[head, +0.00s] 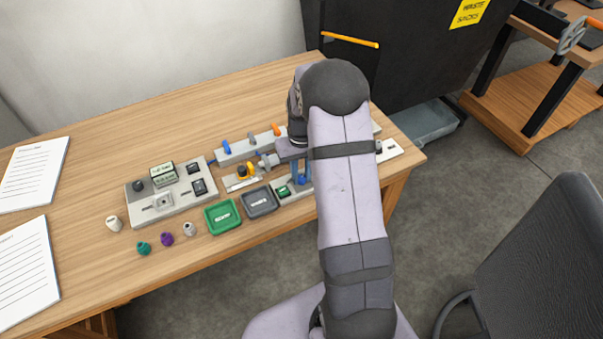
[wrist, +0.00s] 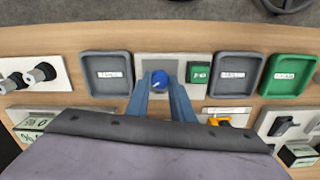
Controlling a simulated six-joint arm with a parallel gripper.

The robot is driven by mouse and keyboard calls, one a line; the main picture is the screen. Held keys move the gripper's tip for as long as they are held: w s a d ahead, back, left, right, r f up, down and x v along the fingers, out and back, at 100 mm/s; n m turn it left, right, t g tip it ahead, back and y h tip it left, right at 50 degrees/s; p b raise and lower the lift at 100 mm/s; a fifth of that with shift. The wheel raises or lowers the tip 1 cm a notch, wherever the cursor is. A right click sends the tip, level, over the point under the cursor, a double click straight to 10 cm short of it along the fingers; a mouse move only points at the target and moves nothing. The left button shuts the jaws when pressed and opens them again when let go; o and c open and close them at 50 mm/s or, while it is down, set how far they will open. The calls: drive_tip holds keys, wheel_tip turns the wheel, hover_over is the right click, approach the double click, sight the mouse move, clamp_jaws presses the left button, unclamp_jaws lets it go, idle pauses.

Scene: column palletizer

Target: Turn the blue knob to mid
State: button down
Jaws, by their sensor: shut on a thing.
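The blue knob (wrist: 160,77) stands on a light grey plate (wrist: 176,62) in the wrist view, beside a small green display (wrist: 199,72) whose text is too small to read surely. My gripper (wrist: 159,87) is over the plate, its two blue fingers on either side of the knob, shut on it. In the head view my gripper (head: 301,178) points down at the plate, and the green display (head: 284,190) shows just left of the fingers. The knob is hidden there by the fingers and arm. The knob's pointer direction cannot be made out.
Grey trays (wrist: 82,72) and (wrist: 260,62) flank the plate closely, with a green tray (wrist: 313,66) farther right. Dark knobs on a white plate (wrist: 58,62) lie at left. A switch panel (head: 132,190) and loose coloured caps (head: 166,239) stand on the table's left.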

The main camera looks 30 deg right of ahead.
sight(301, 178)
drive_tip(key=n, duration=1)
drive_tip(key=shift+w+n, duration=0.1)
drive_tip(key=shift+n, duration=0.2)
idle(0.4)
drive_tip(key=c, duration=1.5)
unclamp_jaws()
drive_tip(key=shift+c, duration=0.2)
drive_tip(key=shift+r+b, duration=0.65)
drive_tip(key=shift+r, duration=3.05)
